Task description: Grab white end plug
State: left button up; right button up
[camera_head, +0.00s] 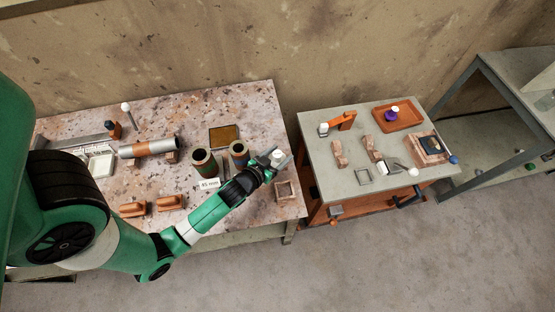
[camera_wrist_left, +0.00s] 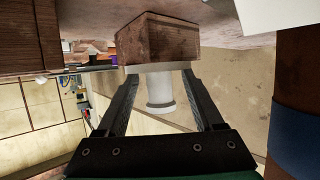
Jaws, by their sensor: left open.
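The white end plug (camera_wrist_left: 160,92) shows in the left wrist view between the two fingers of my left gripper (camera_wrist_left: 158,78). Space shows on both sides of it, so the fingers are open and not closed on it. The plug lies against a brown block (camera_wrist_left: 155,40) in that view. In the head view the white plug (camera_head: 278,154) shows at the right part of the stone-topped table, by my left gripper (camera_head: 277,163). The gripper hides part of what is under it. My right gripper is not in view.
Two dark upright pipes (camera_head: 204,163) (camera_head: 239,152) stand close beside my left arm, near a white "85 mm" label (camera_head: 209,184). A square wooden frame (camera_head: 286,191) lies near the table's right edge. A grey-topped cart (camera_head: 350,158) stands to the right across a gap.

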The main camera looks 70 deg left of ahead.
pick_arm(q)
jog(key=shift+x, duration=1)
grip_shut()
jog(key=shift+r, duration=0.6)
notch_tip(320, 180, up, 3)
jog(key=shift+f+p, duration=0.15)
jog(key=shift+p, duration=0.8)
jog(key=s+d+r+p, duration=0.2)
jog(key=s+r, duration=0.7)
jog(key=s, duration=0.5)
jog(key=shift+p, duration=0.45)
